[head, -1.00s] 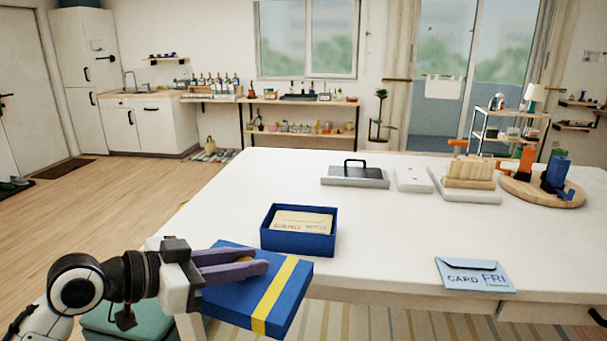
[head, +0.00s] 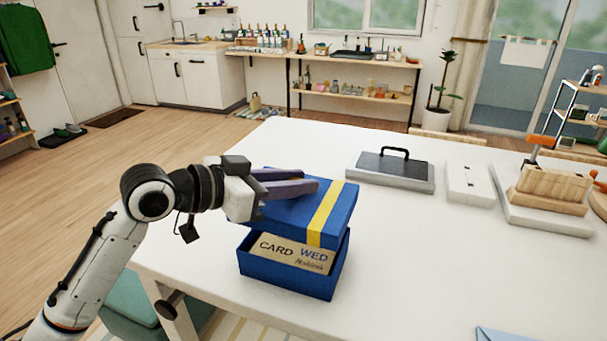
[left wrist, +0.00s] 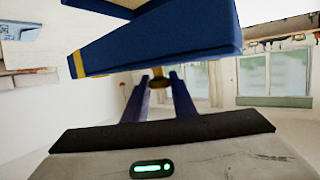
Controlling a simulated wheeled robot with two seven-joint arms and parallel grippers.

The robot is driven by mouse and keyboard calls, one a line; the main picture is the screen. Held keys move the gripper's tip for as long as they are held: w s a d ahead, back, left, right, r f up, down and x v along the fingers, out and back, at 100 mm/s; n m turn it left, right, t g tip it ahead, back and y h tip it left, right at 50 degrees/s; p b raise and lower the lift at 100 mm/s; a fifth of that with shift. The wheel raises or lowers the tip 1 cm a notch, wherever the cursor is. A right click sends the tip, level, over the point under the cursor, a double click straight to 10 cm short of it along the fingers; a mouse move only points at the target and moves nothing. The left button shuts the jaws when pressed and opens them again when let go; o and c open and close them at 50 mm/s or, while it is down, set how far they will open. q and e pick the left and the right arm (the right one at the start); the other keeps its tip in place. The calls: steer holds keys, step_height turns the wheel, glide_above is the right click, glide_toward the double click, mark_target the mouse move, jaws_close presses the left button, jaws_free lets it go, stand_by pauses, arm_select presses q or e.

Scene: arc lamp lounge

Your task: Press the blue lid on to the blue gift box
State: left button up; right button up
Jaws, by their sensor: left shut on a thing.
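The blue lid (head: 291,213) with a yellow stripe is held by my left gripper (head: 312,186), which is shut on it. The lid is above the open blue gift box (head: 285,279) and shifted toward its far side, apart at the front. A tan card reading CARD WED (head: 292,250) shows inside the box through the gap. In the left wrist view the lid (left wrist: 160,42) fills the top, with the fingers (left wrist: 158,85) below it. Whether the lid's far edge touches the box is hidden. My right gripper is not in view.
The white table (head: 420,260) is clear right of the box. A grey tray with a black handle (head: 390,172), a white block (head: 469,183) and a wooden rack (head: 548,190) stand farther back. A light blue envelope (head: 500,335) shows at the bottom edge.

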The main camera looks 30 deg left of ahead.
arm_select(q)
steer(key=shift+s, duration=0.15)
steer(key=shift+p, duration=0.35)
steer(key=shift+f+b, duration=2.05)
steer(key=shift+f, duration=0.85)
steer(key=shift+r+p, duration=0.1)
steer(key=shift+p, duration=0.85)
steer(key=shift+f+b, duration=1.25)
steer(key=shift+f, duration=0.9)
steer(key=o, duration=1.2)
steer(key=shift+c, duration=0.2)
